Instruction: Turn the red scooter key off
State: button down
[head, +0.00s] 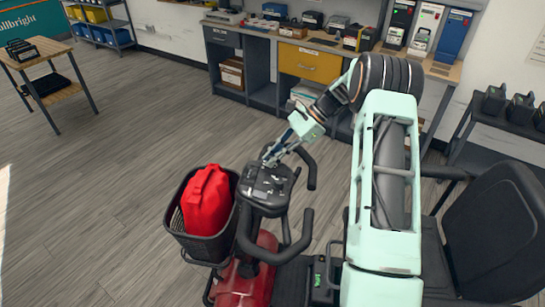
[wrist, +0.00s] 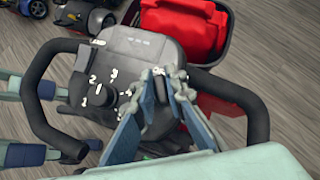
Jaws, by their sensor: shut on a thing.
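The red scooter (head: 246,280) stands below my arm, with its dark control console (head: 266,186) between the handlebars. In the wrist view the console (wrist: 122,48) carries a round dial with white numbers (wrist: 101,92) left of my fingers. My gripper (head: 272,158) reaches down to the far edge of the console. In the wrist view my gripper (wrist: 166,76) has its fingertips close together at the console's right side. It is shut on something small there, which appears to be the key. The fingers hide the key and its slot, so its turn position cannot be told.
A black basket (head: 213,248) with a red bag (head: 206,200) hangs left of the console. Black handlebars (wrist: 40,92) curve around both sides of the console. A workbench (head: 310,62) stands behind, and a wooden table (head: 32,62) at far left. Open floor lies left.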

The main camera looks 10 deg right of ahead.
jog(key=c, duration=2)
grip_release()
jog(key=shift+o, duration=0.2)
jog(key=v, duration=1.2)
